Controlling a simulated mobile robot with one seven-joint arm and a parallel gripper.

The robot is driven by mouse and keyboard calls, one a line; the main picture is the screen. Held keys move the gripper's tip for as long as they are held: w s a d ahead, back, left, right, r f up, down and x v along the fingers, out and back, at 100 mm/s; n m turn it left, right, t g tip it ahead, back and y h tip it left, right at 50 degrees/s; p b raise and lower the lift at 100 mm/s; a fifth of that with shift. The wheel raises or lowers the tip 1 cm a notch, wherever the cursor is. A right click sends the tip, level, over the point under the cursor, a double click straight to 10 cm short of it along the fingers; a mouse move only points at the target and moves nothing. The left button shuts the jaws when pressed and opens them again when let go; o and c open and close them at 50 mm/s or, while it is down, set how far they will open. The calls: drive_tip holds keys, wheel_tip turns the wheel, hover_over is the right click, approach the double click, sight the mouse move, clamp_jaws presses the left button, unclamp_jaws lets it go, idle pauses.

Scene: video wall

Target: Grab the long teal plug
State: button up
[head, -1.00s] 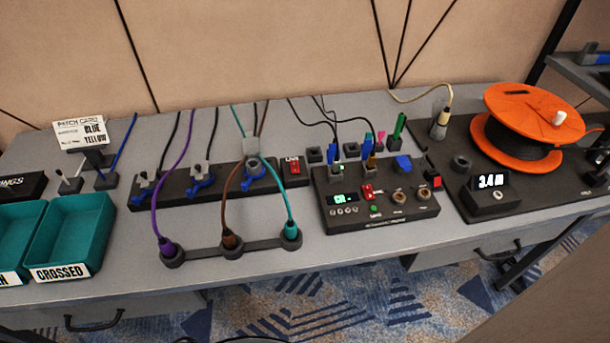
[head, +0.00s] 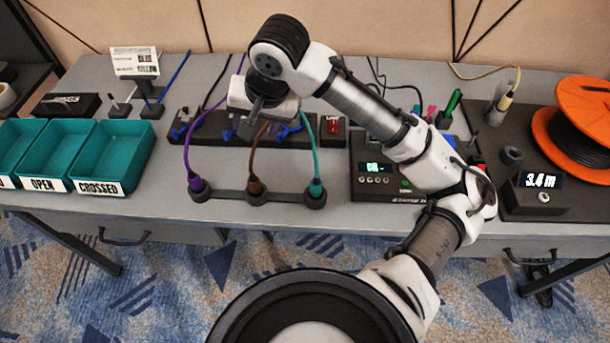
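A teal plug (head: 316,187) on a teal cable stands upright in the right-hand socket of a dark three-socket bar (head: 285,195) at the front of the table. A brown plug (head: 256,188) and a purple plug (head: 195,184) stand in the other two sockets. My gripper (head: 252,122) hangs over the dark connector strip behind the bar, up and left of the teal plug and apart from it. Its finger part is small and partly hidden by the wrist, so I cannot tell whether it is open. My arm hides the strip's middle.
Teal trays (head: 112,152) marked OPEN and CROSSED stand at the left. A dark tester box (head: 375,187) stands right of the teal plug, partly under my arm. An orange cable reel (head: 590,100) is at the far right. Bare table lies in front of the bar.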

sight(316, 185)
drive_tip(key=s+d+f+m+g+h, duration=0.1)
drive_tip(key=d, duration=0.3)
drive_tip(key=s+d+f+m+g+h, duration=0.1)
drive_tip(key=d, duration=0.3)
drive_tip(key=s+d+f+m+h, duration=0.1)
drive_tip(key=d, duration=0.2)
drive_tip(key=shift+s+d+g+h, duration=0.1)
drive_tip(key=shift+d+g+h, duration=0.2)
drive_tip(key=shift+d+g, duration=0.1)
wheel_tip(316, 185, down, 7)
drive_tip(key=shift+f+b, duration=0.1)
drive_tip(key=shift+b, duration=0.2)
drive_tip(key=shift+d+f, duration=0.1)
drive_tip(key=shift+f, duration=2.85)
drive_tip(key=c, duration=1.1)
drive_tip(key=shift+r, duration=0.15)
